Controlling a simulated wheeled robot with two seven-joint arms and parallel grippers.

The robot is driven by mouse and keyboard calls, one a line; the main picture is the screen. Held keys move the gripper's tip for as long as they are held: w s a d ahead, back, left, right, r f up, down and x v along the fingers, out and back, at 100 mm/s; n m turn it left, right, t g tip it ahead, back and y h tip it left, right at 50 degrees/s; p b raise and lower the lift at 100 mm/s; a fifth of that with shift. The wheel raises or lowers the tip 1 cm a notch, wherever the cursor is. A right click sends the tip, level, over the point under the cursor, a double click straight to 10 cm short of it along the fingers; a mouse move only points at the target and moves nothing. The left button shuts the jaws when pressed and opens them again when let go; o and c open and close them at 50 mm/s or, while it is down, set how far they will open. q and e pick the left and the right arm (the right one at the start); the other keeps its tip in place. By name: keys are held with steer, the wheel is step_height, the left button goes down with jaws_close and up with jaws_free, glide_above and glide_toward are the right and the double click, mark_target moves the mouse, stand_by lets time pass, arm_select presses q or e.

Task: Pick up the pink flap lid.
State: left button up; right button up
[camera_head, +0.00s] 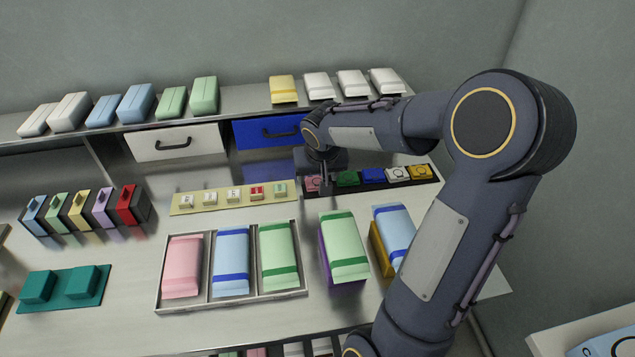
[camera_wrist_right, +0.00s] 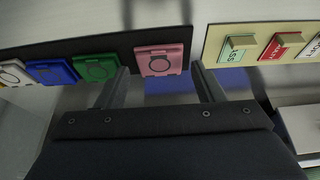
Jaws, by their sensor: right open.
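The pink flap lid (camera_wrist_right: 160,60) is a small pink square with a ring mark, at the end of a black strip. In the head view the pink lid (camera_head: 313,184) is at the strip's left end, partly hidden by my gripper. My right gripper (camera_head: 324,186) is over it, pointing down. In the wrist view the right gripper (camera_wrist_right: 160,80) is open, with one finger at each side of the pink lid and no visible grip on it. Whether the fingers touch it I cannot tell. My left gripper is not in view.
Green (camera_head: 347,178), blue (camera_head: 372,175), white and yellow lids lie along the same black strip. A yellow strip (camera_head: 181,209) with labelled blocks is to the left. A tray (camera_head: 304,286) of wrapped packs stands in front. A blue drawer (camera_head: 270,131) is behind.

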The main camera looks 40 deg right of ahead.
steer(key=shift+x, duration=0.9)
steer(key=shift+c, duration=0.3)
steer(key=c, duration=0.7)
steer(key=shift+o, duration=0.2)
steer(key=shift+r, duration=0.15)
